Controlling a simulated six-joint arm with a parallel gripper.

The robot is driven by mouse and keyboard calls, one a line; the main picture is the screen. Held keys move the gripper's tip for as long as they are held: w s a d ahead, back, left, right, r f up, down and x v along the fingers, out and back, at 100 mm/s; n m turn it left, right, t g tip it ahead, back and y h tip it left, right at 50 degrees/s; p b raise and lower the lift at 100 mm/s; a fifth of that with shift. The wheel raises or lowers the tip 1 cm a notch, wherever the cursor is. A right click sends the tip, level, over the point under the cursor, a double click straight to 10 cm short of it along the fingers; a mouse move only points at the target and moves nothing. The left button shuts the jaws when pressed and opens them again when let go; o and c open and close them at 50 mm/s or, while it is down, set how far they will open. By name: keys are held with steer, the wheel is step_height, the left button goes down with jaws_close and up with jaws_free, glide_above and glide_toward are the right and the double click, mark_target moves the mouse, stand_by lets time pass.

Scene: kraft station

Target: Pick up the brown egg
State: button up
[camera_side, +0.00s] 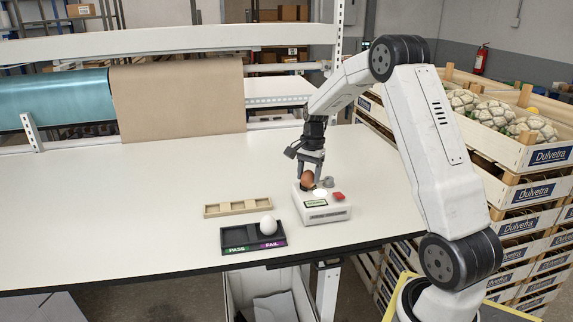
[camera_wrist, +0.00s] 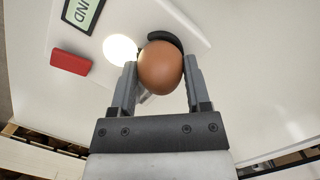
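The brown egg (camera_side: 307,180) is at the left back of a white tester box (camera_side: 325,213). In the wrist view the brown egg (camera_wrist: 160,68) sits between the two fingers of my gripper (camera_wrist: 160,82), which appear to touch it on both sides. In the side view my gripper (camera_side: 311,168) points down at the egg from above. A dark curved rim (camera_wrist: 166,38) shows behind the egg. I cannot tell whether the egg rests on the box or hangs just above it.
The box has a lit white spot (camera_side: 320,192), a red button (camera_side: 338,196) and a grey knob (camera_side: 328,182). A dark PASS/FAIL tray (camera_side: 237,247) holds a white egg (camera_side: 268,225) on its FAIL side. The left table is clear.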

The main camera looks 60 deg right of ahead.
steer(key=shift+r, duration=0.2)
steer(key=shift+r, duration=0.6)
steer(key=s+a+r, duration=0.6)
steer(key=s+r, duration=0.5)
steer(key=s, duration=0.1)
steer(key=shift+s+a+r, duration=0.2)
steer(key=shift+a, duration=0.1)
steer(key=shift+w, duration=0.15)
stand_by(0.4)
steer(key=w+a+f+m, duration=0.4)
steer(key=w+a+f, duration=0.1)
steer(key=w+a, duration=0.3)
steer(key=w+a+f+m+t, duration=0.1)
steer(key=w+a+f+m, duration=0.4)
steer(key=w+a, duration=0.4)
steer(key=w+f, duration=0.1)
steer(key=w, duration=0.1)
steer(key=shift+w+a+h, duration=0.2)
steer(key=shift+w+h, duration=0.1)
